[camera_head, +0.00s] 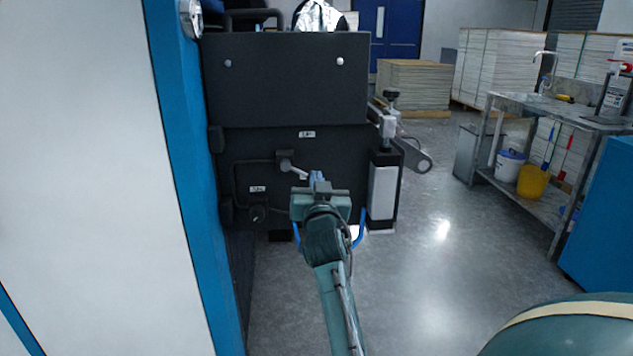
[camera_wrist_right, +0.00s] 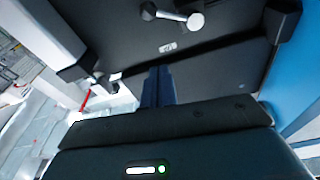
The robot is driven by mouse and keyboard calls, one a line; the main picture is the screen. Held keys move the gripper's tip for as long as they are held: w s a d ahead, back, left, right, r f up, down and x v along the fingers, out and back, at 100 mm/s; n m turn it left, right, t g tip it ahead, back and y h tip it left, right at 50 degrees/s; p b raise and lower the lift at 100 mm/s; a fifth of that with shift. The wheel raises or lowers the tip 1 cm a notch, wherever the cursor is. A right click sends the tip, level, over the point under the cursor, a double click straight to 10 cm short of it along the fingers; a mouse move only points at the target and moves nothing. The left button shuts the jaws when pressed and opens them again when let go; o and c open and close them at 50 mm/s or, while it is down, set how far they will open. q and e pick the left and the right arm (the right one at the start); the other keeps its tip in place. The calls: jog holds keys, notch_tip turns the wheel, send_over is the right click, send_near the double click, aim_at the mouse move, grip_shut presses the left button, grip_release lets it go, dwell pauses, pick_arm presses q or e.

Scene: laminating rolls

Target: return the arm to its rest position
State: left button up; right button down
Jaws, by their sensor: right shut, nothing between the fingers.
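My right arm reaches forward from the bottom middle of the head view. Its gripper (camera_head: 317,176) is in front of the dark machine panel (camera_head: 335,150). In the right wrist view the blue fingers (camera_wrist_right: 158,85) are together with nothing between them. A small lever with a pale handle (camera_head: 294,170) sticks out of the panel just left of the fingertips in the head view. The lever also shows at the top of the wrist view (camera_wrist_right: 172,14), apart from the fingers. My left gripper is not in view.
A blue-edged white panel (camera_head: 185,180) stands close on the left. A post with a silver cover (camera_head: 382,192) stands right of my gripper. A metal bench (camera_head: 545,108) with a yellow bucket (camera_head: 532,182) is at the right. The grey floor (camera_head: 440,230) between is clear.

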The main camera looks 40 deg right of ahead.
dwell(0.3)
